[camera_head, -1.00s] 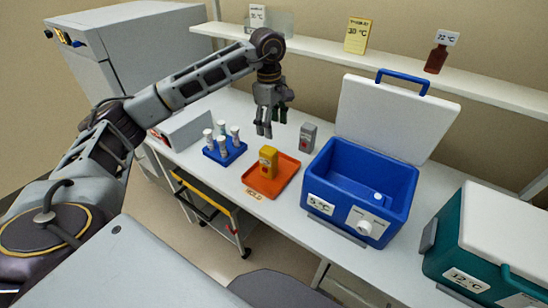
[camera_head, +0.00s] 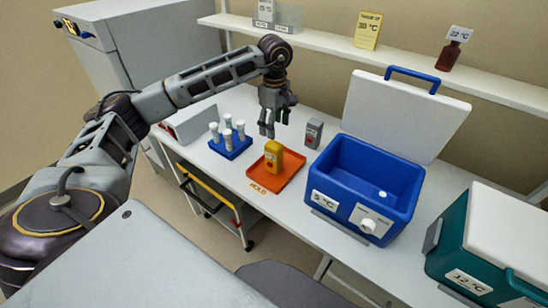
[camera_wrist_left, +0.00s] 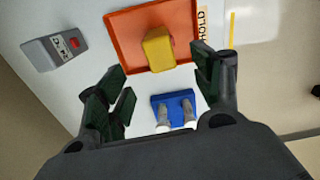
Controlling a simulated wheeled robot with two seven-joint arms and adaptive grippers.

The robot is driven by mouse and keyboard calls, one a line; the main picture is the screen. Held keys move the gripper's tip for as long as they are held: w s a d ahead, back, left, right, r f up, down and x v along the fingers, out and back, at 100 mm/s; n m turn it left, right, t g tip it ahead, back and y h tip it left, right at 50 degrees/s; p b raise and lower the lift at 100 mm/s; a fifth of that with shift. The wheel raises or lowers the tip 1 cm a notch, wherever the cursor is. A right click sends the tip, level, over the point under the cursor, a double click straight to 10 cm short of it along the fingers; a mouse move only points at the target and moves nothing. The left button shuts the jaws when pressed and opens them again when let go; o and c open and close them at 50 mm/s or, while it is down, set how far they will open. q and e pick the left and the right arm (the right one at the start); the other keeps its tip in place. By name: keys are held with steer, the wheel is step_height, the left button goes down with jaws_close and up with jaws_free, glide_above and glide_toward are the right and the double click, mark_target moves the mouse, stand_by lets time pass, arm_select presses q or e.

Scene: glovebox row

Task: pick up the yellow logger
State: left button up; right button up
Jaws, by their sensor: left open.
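The yellow logger (camera_head: 273,156) stands upright on the orange tray (camera_head: 289,178) marked HOLD, on the white bench. My left gripper (camera_head: 268,130) hangs fingers down above the bench, behind the tray, near the logger but apart from it. In the left wrist view the logger (camera_wrist_left: 158,48) lies beyond the open fingers (camera_wrist_left: 158,90), near the middle of the tray (camera_wrist_left: 128,22). Nothing is between the fingers in the grip. My right gripper is not in view.
A grey logger (camera_head: 314,132) stands right of the gripper. A blue rack (camera_head: 230,149) of capped vials is left of the tray. An open blue cooler (camera_head: 365,180) with raised lid and a teal box (camera_head: 480,245) stand to the right. A shelf (camera_head: 400,62) runs behind.

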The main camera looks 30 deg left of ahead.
mark_target(274, 144)
arm_select(q)
steer(key=shift+f, duration=2.3)
steer(key=shift+p, duration=0.3)
steer(key=shift+a+f+p, duration=0.1)
steer(key=shift+f+p, duration=0.25)
steer(key=shift+f, duration=0.55)
steer(key=shift+w+f+p, duration=0.1)
steer(key=shift+f+p, duration=0.3)
steer(key=shift+f, duration=1.3)
jaws_close()
steer(key=shift+r, duration=0.1)
